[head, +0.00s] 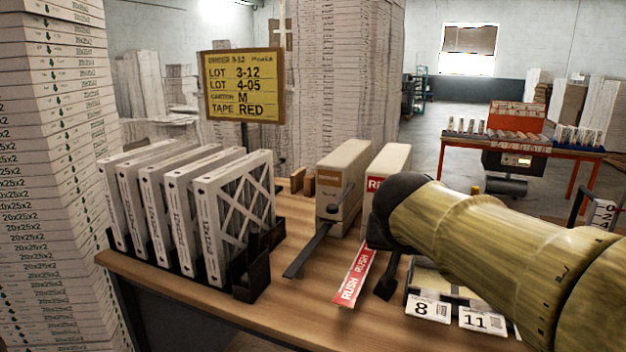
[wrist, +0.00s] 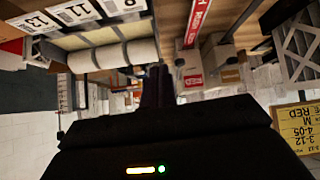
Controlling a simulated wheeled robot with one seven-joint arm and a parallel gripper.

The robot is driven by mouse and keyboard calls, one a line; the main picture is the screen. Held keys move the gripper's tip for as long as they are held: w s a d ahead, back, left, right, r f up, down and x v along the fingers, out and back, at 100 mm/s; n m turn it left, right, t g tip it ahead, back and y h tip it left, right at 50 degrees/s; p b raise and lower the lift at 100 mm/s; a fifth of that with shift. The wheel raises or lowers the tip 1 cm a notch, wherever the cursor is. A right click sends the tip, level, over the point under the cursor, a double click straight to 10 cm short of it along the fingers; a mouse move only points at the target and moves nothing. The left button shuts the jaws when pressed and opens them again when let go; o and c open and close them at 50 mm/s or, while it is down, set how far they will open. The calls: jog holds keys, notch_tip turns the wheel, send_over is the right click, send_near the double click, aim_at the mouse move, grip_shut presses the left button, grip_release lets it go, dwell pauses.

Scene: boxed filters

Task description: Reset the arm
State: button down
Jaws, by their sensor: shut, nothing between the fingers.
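My arm, with a yellowish sleeve, reaches in from the right of the head view over the wooden table, its dark end near the boxes. My gripper's fingers do not show clearly there. In the wrist view, which is upside down, my gripper (wrist: 155,88) shows as two dark fingers side by side, shut with nothing between them. The fingertips touch nothing that I can see. Part of the table behind my arm is hidden.
White filters (head: 235,205) stand in a black rack at the table's left. Two cartons (head: 343,180) stand mid-table, by a red RUSH strip (head: 354,275). Number cards (head: 428,308) lie at the front right. A yellow sign (head: 243,86) rises behind. Tall filter stacks (head: 52,190) flank the left.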

jog(key=s+f+n+g+y+b, duration=0.1)
jog(key=s+f+g+b, duration=0.2)
jog(key=f, duration=1)
jog(key=s+f+n+g+y+b, duration=0.1)
jog(key=s+f+b, duration=0.35)
jog(key=f, duration=0.75)
jog(key=s+f+n+g+y+b, duration=0.1)
jog(key=s+f+n+g+b, duration=0.3)
jog(key=f, duration=0.9)
notch_tip(320, 180, up, 28)
jog(key=s+m+t+p, duration=0.1)
jog(key=m+t+p, duration=0.1)
jog(key=p, duration=2.7)
jog(key=shift+a, duration=0.15)
jog(key=shift+s, duration=0.1)
